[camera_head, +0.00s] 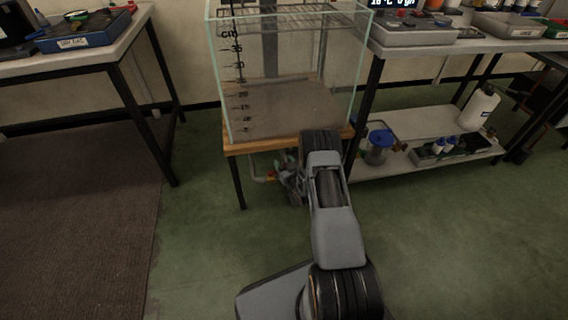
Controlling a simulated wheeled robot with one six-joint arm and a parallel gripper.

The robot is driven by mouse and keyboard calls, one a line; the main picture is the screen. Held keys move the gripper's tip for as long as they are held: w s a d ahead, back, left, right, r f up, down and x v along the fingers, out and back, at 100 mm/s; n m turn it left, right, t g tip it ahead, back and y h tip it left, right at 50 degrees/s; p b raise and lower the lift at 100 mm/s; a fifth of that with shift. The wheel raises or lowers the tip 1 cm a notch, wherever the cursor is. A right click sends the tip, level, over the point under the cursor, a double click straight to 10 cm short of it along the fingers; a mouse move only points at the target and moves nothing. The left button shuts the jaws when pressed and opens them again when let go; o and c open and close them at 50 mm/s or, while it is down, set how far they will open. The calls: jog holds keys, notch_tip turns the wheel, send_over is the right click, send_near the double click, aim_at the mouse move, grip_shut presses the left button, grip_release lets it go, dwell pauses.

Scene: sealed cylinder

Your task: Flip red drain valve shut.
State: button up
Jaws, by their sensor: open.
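The drain valve (271,175) is a small red piece with a bit of yellow, on a pale pipe (257,175) below the front of the glass tank (228,90). My arm reaches forward and down to the tank's wooden base. My gripper (286,180) is small and dark in the view, just right of the red piece, with its jaws open. Whether it touches the valve cannot be told. My arm and gripper hide part of the pipework, and the angle of the valve handle is too small to read.
The tank's wooden base (240,147) and its dark front leg (239,188) stand close to my gripper. A bench (80,56) is at left. A shelf (425,124) with a blue-lidded container (379,147) is at right. Green floor in front is clear.

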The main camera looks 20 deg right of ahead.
jog(key=shift+c, duration=0.4)
grip_shut()
jog(key=shift+s, duration=0.1)
